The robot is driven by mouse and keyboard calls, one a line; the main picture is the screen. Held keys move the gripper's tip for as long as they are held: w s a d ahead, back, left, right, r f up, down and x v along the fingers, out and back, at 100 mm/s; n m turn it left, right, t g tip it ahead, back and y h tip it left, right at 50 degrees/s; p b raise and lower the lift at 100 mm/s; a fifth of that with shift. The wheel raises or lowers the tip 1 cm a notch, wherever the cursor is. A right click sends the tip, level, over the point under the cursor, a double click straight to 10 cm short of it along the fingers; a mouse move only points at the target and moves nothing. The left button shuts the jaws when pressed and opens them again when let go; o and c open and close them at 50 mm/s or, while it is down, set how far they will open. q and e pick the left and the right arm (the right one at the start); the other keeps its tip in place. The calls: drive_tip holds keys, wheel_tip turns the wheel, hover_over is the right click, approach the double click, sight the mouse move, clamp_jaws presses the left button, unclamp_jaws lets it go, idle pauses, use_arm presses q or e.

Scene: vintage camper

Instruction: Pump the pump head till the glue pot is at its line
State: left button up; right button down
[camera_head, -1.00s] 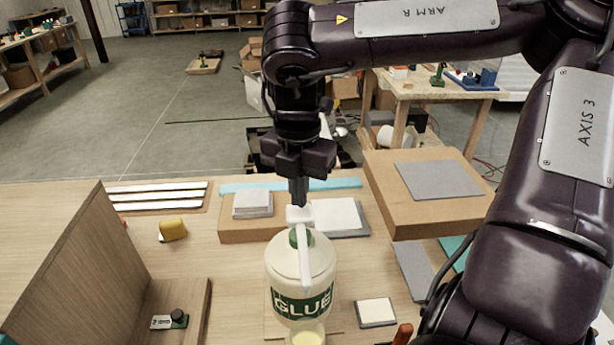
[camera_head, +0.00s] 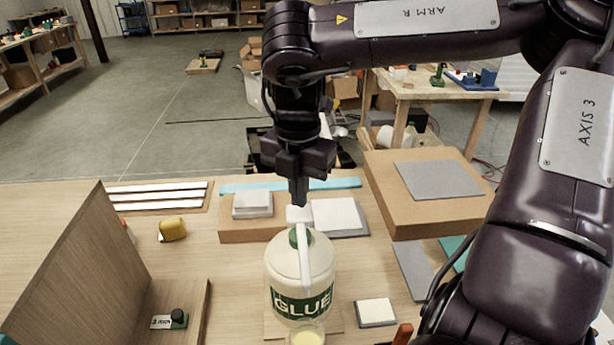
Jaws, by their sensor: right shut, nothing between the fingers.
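The glue bottle (camera_head: 299,275) is cream-coloured with a green GLUE label and stands upright on the bench. Its white pump head (camera_head: 298,215) sits on top, with a long spout pointing towards me. The glue pot (camera_head: 307,337) is a small clear pot under the spout at the bottom edge, with pale yellow glue in it; its line cannot be made out. My right gripper (camera_head: 299,203) is shut and empty, pointing down, its fingertips at the top of the pump head; whether they touch it I cannot tell. My left gripper is not in view.
A wooden panel (camera_head: 85,265) stands on the left of the bench, with a yellow object (camera_head: 172,229) beyond it. A cardboard box (camera_head: 430,215) with a grey sheet is at the right. Small white tiles (camera_head: 253,205) lie behind the bottle.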

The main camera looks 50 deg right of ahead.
sight(300, 212)
drive_tip(key=shift+f, duration=0.2)
drive_tip(key=shift+f+b, duration=1.75)
drive_tip(key=shift+f, duration=0.45)
drive_tip(key=shift+r, duration=0.1)
wheel_tip(300, 212, up, 10)
drive_tip(key=p, duration=0.8)
drive_tip(key=shift+p, duration=0.3)
